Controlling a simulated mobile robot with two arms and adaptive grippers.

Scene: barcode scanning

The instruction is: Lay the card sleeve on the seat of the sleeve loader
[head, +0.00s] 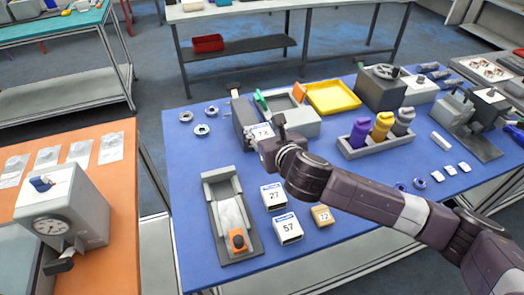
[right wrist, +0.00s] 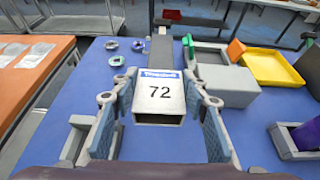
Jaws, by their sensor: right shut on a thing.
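My right gripper (head: 266,138) is shut on a card sleeve (head: 261,131), a white open-ended box with a blue strip and the number 72. In the right wrist view the sleeve (right wrist: 160,95) sits between the two fingers, its open end facing the camera, above the blue table. What seems to be the sleeve loader (head: 231,215) is a long grey fixture with raised side walls, a pale bed and an orange block (head: 238,241) at its near end. The gripper is beyond and right of the loader, apart from it. My left gripper is not in view.
Sleeves marked 77 (head: 273,196) and 57 (head: 287,228) and a tan block marked 72 (head: 322,215) lie right of the loader. A dark grey upright (head: 240,112) stands just beyond the held sleeve. A yellow tray (head: 333,97) is at the back.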

